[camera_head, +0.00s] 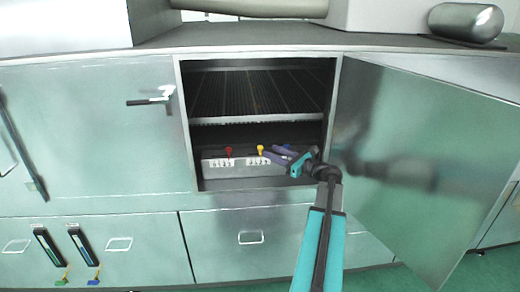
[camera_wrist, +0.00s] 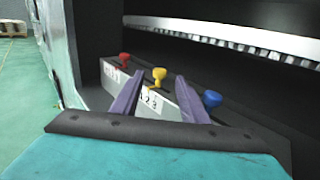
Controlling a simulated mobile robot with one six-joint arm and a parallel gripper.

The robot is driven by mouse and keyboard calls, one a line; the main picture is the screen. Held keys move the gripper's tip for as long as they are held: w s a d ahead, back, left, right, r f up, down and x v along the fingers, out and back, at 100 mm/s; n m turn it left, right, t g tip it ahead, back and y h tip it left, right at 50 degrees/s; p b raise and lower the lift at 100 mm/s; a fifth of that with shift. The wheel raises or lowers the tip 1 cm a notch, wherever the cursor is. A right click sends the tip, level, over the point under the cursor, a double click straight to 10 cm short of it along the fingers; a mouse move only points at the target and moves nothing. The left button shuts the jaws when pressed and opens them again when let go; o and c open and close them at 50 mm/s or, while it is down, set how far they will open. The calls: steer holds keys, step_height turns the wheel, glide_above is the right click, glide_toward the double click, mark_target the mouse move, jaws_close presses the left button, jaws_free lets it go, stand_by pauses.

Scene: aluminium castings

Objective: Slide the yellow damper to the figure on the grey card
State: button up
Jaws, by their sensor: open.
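The yellow damper (camera_head: 261,148) is a small knob on a grey block inside the open cabinet, above a white number label (camera_head: 257,160). In the wrist view the yellow damper (camera_wrist: 159,75) shows between the tips of my two purple fingers. My gripper (camera_head: 274,154) is open, just right of the yellow knob in the head view. My gripper (camera_wrist: 161,80) holds nothing; whether the fingers reach around the knob or stop short of it cannot be told. The label (camera_wrist: 150,101) is partly covered by the fingers. I cannot make out a grey card in either view.
A red damper (camera_wrist: 125,60) stands left of the yellow one, a blue damper (camera_wrist: 211,98) right of it, close to my right finger. A ribbed rack (camera_head: 250,92) is above. The cabinet door (camera_head: 420,150) stands open at the right.

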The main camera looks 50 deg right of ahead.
mark_target(260, 147)
steer(key=shift+w, duration=0.15)
steer(key=shift+w+a+p, duration=0.15)
steer(key=shift+w+p, duration=0.25)
steer(key=shift+w, duration=1.4)
steer(key=shift+w+a+p, duration=0.15)
steer(key=shift+w+p, duration=0.2)
steer(key=shift+w, duration=1.45)
jaws_close()
